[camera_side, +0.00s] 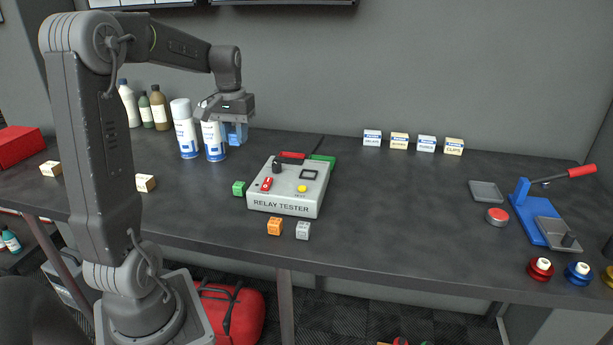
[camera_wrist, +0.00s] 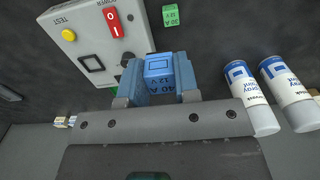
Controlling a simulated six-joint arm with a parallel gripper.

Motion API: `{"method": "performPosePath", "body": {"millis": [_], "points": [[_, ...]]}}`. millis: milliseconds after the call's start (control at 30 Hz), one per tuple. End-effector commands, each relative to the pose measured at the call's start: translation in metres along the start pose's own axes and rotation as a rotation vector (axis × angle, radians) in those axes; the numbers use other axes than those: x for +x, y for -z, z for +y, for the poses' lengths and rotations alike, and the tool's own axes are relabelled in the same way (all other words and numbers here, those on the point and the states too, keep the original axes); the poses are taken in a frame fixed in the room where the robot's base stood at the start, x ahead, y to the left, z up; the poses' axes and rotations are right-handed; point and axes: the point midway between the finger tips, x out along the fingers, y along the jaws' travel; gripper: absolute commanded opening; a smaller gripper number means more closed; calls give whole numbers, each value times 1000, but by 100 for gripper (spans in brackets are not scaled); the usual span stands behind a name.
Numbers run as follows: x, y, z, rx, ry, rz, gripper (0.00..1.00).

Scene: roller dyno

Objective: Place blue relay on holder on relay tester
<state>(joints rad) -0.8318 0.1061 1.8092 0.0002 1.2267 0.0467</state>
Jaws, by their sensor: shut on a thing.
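The blue relay (camera_wrist: 159,70), marked 40 A 12 V, is between the blue pads of my gripper (camera_side: 235,137). My gripper is shut on it and holds it in the air behind and left of the relay tester, near the spray cans. In the side view the relay is hard to tell apart from the blue pads. The grey relay tester (camera_side: 285,198) stands on the bench with a red switch, a yellow button, a black knob and a black-framed square (camera_side: 309,174) on top. It also shows in the wrist view (camera_wrist: 80,45). I cannot tell which part is the holder.
White spray cans (camera_side: 184,135) stand beside my gripper. Green (camera_side: 238,188), orange (camera_side: 275,227) and grey (camera_side: 303,230) relays lie around the tester. Red (camera_side: 292,155) and green (camera_side: 322,160) items lie behind it. A blue press (camera_side: 540,220) is far right.

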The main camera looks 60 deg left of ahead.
Motion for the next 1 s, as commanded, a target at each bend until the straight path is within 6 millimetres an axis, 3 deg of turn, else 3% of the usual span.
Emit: {"method": "performPosePath", "body": {"millis": [100,300,467,800,1000], "points": [[-5,28,24,5,0,-1,6],[-8,49,46,2,0,-1,6],[2,54,67,3,0,-2,6],[45,62,138,4,1,-2,6],[59,66,161,1,1,0,6]]}}
